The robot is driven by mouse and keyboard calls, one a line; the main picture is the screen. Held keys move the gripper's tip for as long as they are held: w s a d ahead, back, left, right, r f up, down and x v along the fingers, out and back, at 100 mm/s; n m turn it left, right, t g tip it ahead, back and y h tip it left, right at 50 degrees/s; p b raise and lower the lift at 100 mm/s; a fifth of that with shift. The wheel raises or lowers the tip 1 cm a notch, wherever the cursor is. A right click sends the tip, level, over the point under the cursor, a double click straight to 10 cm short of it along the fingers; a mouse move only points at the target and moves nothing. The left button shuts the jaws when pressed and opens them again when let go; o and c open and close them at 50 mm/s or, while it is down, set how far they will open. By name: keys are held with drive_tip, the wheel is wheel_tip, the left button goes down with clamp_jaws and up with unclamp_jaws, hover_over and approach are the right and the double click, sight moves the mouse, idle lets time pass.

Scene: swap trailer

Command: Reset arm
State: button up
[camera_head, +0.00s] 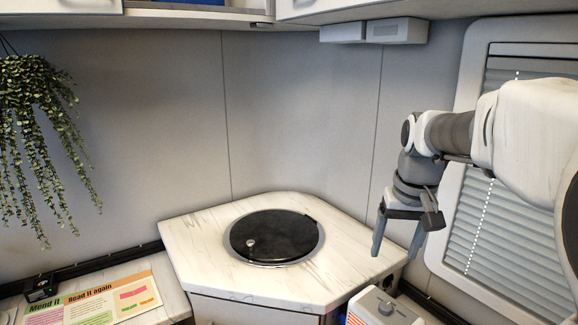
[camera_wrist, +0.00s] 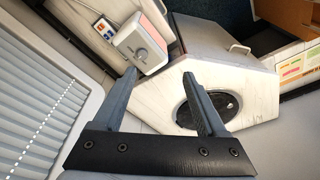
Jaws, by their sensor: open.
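My gripper (camera_head: 394,246) hangs at the right of the head view, fingers pointing down and spread apart. It is open and empty, in the air by the right edge of the corner counter (camera_head: 192,247). In the wrist view my gripper's two fingers (camera_wrist: 164,82) stand apart with nothing held between them. Part of the counter and its round black lid (camera_wrist: 224,101) show beyond the fingers in that view. My arm comes in from the right edge of the head view.
A round black lid (camera_head: 272,238) with a small knob sits in the counter top. A white appliance with a dial (camera_head: 384,308) stands below my gripper. A shuttered window (camera_head: 500,225) is behind my arm. A plant (camera_head: 38,130) hangs at left. Overhead cabinets (camera_head: 340,8) line the top.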

drive_tip(key=s+a+f+t, duration=0.1)
drive_tip(key=s+a, duration=0.2)
drive_tip(key=s, duration=0.6)
drive_tip(key=s+a+f+n+t, duration=0.1)
drive_tip(key=s+a+t, duration=0.1)
drive_tip(key=s, duration=0.8)
drive_tip(key=shift+s+a, duration=0.3)
drive_tip(key=shift+a, duration=0.15)
